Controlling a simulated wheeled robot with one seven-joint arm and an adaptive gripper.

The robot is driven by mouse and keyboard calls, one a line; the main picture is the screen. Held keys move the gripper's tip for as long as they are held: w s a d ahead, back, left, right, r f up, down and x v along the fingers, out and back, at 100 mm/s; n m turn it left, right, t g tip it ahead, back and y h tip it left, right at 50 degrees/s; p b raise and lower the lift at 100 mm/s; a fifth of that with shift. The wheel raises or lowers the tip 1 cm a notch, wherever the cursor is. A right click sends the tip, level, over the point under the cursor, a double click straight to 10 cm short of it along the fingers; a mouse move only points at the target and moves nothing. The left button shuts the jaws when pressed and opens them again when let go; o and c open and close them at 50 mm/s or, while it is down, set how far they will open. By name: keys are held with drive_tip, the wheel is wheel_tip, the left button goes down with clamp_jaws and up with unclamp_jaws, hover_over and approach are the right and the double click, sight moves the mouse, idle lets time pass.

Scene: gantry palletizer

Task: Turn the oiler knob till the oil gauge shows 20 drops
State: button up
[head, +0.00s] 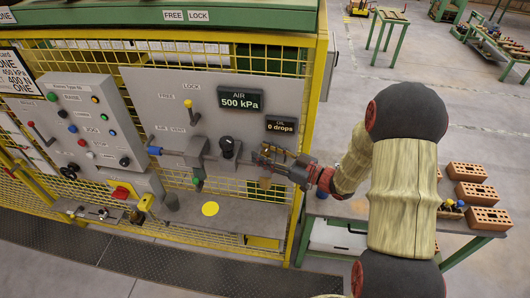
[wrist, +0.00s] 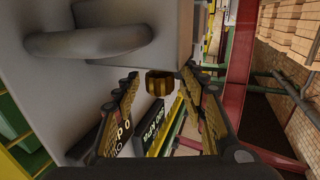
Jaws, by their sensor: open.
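The oil gauge (head: 281,125) is a dark plate on the grey panel in the head view and reads 0 drops. A ribbed brass-coloured knob (wrist: 160,84), which looks like the oiler knob, shows in the wrist view. My gripper (head: 262,157) is at the right part of the panel, below the oil gauge. In the wrist view my gripper (wrist: 160,76) is open, with one finger on each side of the brass knob. Gaps show between the knob and both fingers. In the head view the fingers largely hide the knob.
The air gauge (head: 240,100) reads 500 kPa. A black knob (head: 229,146) stands left of my gripper, and a yellow-topped lever (head: 189,108) is above left. Yellow mesh fencing (head: 262,60) surrounds the panel. A table with bricks (head: 468,172) stands at the right.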

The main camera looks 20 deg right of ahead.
drive_tip(key=c, duration=0.3)
drive_tip(key=c, duration=0.8)
